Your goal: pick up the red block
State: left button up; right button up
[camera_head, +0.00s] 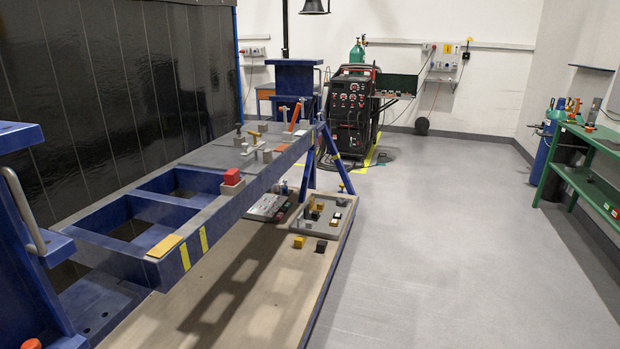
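A small red block (232,176) sits on a grey block-like holder (232,188) at the right edge of the blue jig frame (205,215), near its middle. Its top and the sides toward me are in plain sight. Neither of my grippers shows in the head view, and nothing touches the red block apart from the holder under it.
Clamps and an orange-handled tool (294,117) stand on the frame's far end. A tray (325,215) of yellow and dark blocks lies low on the right. A welding machine (352,110) stands behind. A green bench (590,150) is far right. Open grey floor (450,240) lies between.

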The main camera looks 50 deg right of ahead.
aim_at(231, 176)
jog(key=z, duration=1.2)
jog(key=i+l+z, duration=0.1)
jog(key=i+l, duration=0.15)
jog(key=i, duration=0.2)
